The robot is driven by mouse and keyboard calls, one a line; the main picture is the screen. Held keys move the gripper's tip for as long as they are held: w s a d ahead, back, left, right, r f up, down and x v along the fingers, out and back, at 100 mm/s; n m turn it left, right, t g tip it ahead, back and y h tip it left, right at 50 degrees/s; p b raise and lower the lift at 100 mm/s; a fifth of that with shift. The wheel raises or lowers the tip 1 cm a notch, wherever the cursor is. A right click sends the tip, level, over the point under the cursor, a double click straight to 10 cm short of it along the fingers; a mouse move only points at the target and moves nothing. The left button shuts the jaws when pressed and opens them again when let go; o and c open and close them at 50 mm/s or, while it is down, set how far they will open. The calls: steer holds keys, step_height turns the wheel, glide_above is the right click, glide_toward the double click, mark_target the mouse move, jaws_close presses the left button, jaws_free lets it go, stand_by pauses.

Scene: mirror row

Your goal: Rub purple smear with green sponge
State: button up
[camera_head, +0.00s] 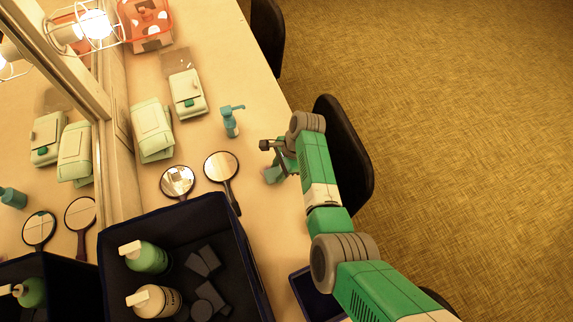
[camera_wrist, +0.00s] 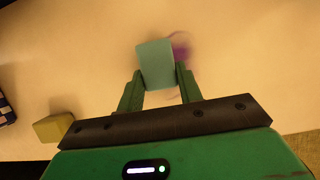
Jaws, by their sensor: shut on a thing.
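My gripper (camera_wrist: 160,78) is shut on the green sponge (camera_wrist: 155,62), a pale blue-green block held between its two fingers. The purple smear (camera_wrist: 181,44) shows in the wrist view just past the sponge's upper right side. The sponge covers part of it, and a faint purple trace shows lower, by the right finger. I cannot tell whether the sponge touches the table. In the head view my gripper (camera_head: 274,158) is over the table near its right edge, with the sponge (camera_head: 272,174) below it. The smear cannot be made out there.
A yellowish block (camera_wrist: 53,127) lies at the wrist view's left. In the head view a teal pump bottle (camera_head: 230,122) and hand mirrors (camera_head: 222,167) (camera_head: 177,181) stand or lie left of my gripper. A dark bin (camera_head: 240,250) holds bottles. Black chairs (camera_head: 350,160) line the table's edge.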

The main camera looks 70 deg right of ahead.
steer(key=shift+w+a+p, duration=0.25)
steer(key=shift+w+a, duration=0.5)
steer(key=shift+w, duration=0.2)
steer(key=shift+w+a+p, duration=0.25)
steer(key=shift+w+a, duration=0.45)
steer(key=shift+w, duration=0.2)
step_height(320, 180, up, 8)
steer(key=p, duration=0.7)
steer(key=shift+r, duration=0.1)
